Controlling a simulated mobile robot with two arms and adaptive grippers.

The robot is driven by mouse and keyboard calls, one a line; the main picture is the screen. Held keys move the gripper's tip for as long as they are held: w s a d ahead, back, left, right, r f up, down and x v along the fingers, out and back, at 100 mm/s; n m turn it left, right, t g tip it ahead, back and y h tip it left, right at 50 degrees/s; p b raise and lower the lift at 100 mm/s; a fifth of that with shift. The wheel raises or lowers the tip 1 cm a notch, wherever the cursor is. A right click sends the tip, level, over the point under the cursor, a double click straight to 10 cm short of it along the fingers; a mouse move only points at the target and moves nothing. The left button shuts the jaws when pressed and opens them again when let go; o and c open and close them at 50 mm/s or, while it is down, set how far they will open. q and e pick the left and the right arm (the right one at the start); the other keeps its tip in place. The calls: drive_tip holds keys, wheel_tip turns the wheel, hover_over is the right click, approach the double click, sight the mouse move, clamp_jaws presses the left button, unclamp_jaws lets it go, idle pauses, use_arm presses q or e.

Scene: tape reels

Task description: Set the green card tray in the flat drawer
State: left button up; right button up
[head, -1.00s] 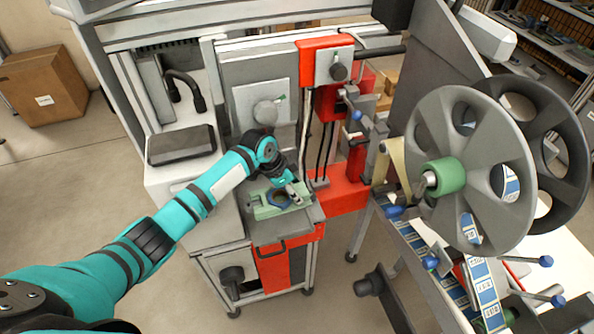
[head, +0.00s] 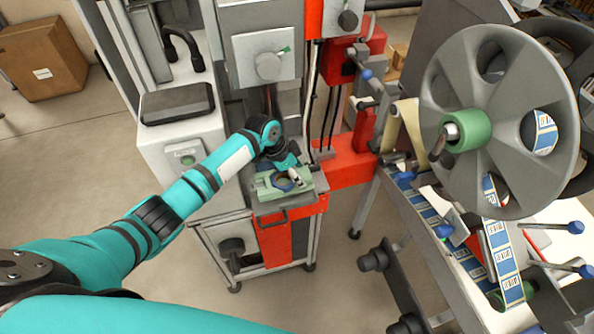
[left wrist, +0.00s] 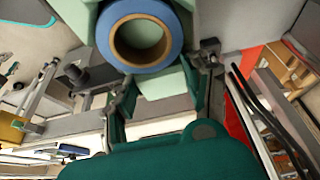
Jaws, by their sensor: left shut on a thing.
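The green card tray (head: 264,186) is at the flat grey drawer (head: 284,207) on top of the red-fronted cabinet. A blue ring with a brown core sits on the tray and shows large in the left wrist view (left wrist: 108,38). My left gripper (head: 294,178) is shut on the tray, its fingers on both sides of a pale green part in the left wrist view. I cannot tell whether the tray's underside touches the drawer floor. The arm and gripper hide part of the tray. My right gripper is out of view.
A white cabinet with a dark top (head: 178,104) stands left of the drawer. Red machine parts (head: 345,172) and black cables stand right behind it. A large grey reel (head: 490,70) with a green hub is at the right.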

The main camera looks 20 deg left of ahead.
use_arm(q)
drive_tip(key=shift+f, duration=0.75)
drive_tip(key=shift+f+b, duration=0.2)
drive_tip(key=shift+b, duration=0.1)
drive_tip(key=shift+f+b, duration=0.65)
drive_tip(key=shift+f, duration=0.25)
drive_tip(key=o, duration=1.4)
drive_tip(key=shift+c, duration=0.2)
